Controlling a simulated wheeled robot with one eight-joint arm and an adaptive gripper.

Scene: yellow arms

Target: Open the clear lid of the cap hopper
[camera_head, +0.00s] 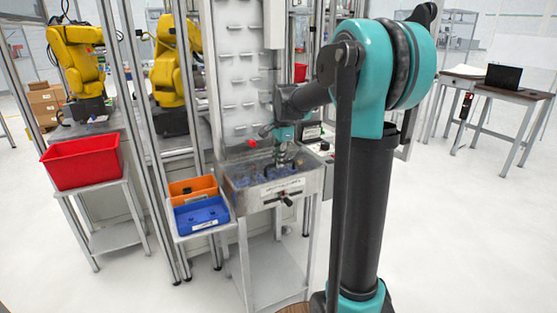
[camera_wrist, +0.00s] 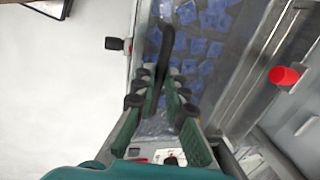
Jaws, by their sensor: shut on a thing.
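The cap hopper (camera_head: 300,190) is a grey metal box on a stand, with a white label and a black knob on its front. Its many blue caps (camera_wrist: 205,45) show through the clear lid in the wrist view. My gripper (camera_wrist: 158,82) is over the hopper, its green fingers closed around a curved black handle (camera_wrist: 164,45) on the lid. In the head view my gripper (camera_head: 283,155) reaches down to the hopper's top from above. The lid's edges are hard to make out, and I cannot tell whether it is raised.
A black knob (camera_wrist: 115,44) sticks out from the hopper's front. A red button (camera_wrist: 284,75) is on the machine side. Orange (camera_head: 192,190) and blue (camera_head: 202,213) bins stand left of the hopper, with a red bin (camera_head: 82,163) farther left.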

